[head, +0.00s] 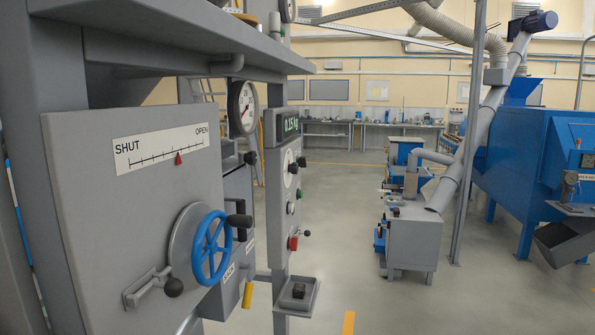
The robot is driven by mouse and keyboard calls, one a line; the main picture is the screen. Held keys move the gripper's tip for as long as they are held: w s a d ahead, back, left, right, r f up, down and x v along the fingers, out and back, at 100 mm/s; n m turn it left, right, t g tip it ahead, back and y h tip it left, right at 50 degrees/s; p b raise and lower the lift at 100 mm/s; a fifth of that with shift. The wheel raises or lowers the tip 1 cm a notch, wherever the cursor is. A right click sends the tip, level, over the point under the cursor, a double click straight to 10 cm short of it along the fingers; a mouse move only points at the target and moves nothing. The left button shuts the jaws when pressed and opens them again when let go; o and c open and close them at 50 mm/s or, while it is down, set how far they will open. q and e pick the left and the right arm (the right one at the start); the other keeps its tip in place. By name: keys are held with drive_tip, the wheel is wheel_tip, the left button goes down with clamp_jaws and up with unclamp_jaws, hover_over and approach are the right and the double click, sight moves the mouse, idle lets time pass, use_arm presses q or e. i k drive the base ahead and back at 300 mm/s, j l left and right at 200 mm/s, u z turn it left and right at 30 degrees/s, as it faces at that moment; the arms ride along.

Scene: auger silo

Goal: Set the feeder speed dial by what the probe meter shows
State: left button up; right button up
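A narrow grey control panel (285,205) stands left of centre. A small white round dial (287,168) with a dark knob beside it sits high on this panel, seen at a steep angle; I cannot read its setting or tell whether it is the feeder speed dial. A small dark object (298,290) sits on a grey tray below the panel. No probe meter can be clearly identified. Neither of my grippers is in view.
A near grey cabinet with a SHUT–OPEN scale (160,146), red pointer near the middle, and blue handwheel (211,248) fills the left. A round gauge (242,108) is behind it. A grey auger machine (412,240) and blue silo (520,155) stand right. The middle floor is clear.

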sight(293, 167)
drive_tip(key=k+j+u, duration=0.1)
drive_tip(key=j+u, duration=0.25)
drive_tip(key=j, duration=0.35)
drive_tip(key=j+u, duration=0.3)
drive_tip(key=j, duration=0.35)
drive_tip(key=j+u, duration=0.35)
drive_tip(key=j, duration=0.35)
drive_tip(key=l+z, duration=0.25)
drive_tip(key=l, duration=0.25)
drive_tip(key=l+z, duration=0.25)
drive_tip(key=l, duration=0.3)
drive_tip(key=i+l+z, duration=0.1)
drive_tip(key=l+z, duration=0.15)
drive_tip(key=l, duration=0.25)
drive_tip(key=i+l+z, duration=0.1)
drive_tip(key=l+z, duration=0.15)
drive_tip(key=l, duration=0.25)
drive_tip(key=i+l+z, duration=0.15)
drive_tip(key=i+l, duration=0.6)
drive_tip(key=i, duration=0.05)
